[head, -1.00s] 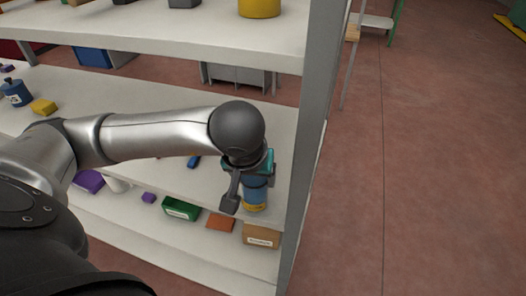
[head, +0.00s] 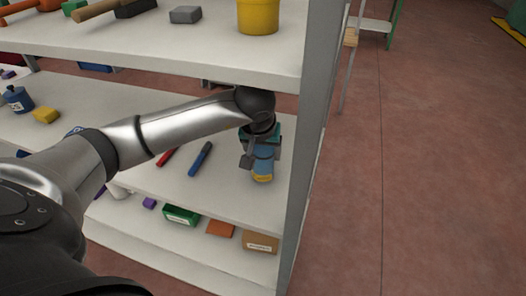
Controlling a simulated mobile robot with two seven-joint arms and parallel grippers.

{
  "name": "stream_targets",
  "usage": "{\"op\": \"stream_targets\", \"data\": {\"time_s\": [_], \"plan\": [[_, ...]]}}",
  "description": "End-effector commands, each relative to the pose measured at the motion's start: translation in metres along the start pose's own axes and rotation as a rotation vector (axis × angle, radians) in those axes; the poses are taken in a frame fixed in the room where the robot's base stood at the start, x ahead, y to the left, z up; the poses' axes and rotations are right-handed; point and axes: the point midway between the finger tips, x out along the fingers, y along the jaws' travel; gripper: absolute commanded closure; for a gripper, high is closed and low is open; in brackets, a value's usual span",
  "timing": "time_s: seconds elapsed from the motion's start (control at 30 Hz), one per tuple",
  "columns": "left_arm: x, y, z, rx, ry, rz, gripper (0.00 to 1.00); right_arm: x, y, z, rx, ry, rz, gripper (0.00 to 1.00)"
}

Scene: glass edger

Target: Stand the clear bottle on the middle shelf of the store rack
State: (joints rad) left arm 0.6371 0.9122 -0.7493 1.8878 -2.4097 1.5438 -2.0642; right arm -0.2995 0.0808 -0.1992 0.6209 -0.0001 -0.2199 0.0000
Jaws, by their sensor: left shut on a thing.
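My left gripper (head: 261,150) is shut on a bottle (head: 263,167), which looks blue with a yellow band at its bottom. The gripper's fingers hide its upper part. The bottle is upright, over the right end of the middle shelf (head: 222,192) of the store rack, near the right post. I cannot tell whether its base touches the shelf. My right gripper is not in view.
A red marker (head: 168,156) and a blue marker (head: 201,158) lie on the middle shelf left of the bottle. A blue jar (head: 17,98) and yellow block (head: 46,116) are farther left. The upper shelf (head: 200,48) overhangs, with a yellow bucket (head: 258,15). The rack post (head: 305,140) stands close right.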

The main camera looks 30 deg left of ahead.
Motion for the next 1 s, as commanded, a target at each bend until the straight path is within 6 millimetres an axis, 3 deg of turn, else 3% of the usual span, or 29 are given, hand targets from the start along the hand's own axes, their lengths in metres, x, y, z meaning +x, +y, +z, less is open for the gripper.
{"op": "stream_targets", "data": {"time_s": [0.43, 0.47, 0.7, 1.0], "plan": [[0.0074, 0.0001, 0.0026, 0.0, 0.005, 0.001, 1.0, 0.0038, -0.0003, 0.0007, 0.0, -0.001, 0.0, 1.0], [0.0073, 0.0, 0.0031, 0.0, 0.003, 0.0, 0.25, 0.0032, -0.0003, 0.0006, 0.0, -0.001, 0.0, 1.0], [0.0065, 0.0, 0.003, 0.0, 0.002, 0.0, 0.0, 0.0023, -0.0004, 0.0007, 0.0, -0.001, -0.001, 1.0], [0.0045, 0.0001, 0.0024, 0.0, 0.002, 0.001, 0.0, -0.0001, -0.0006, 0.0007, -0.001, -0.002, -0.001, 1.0]]}}
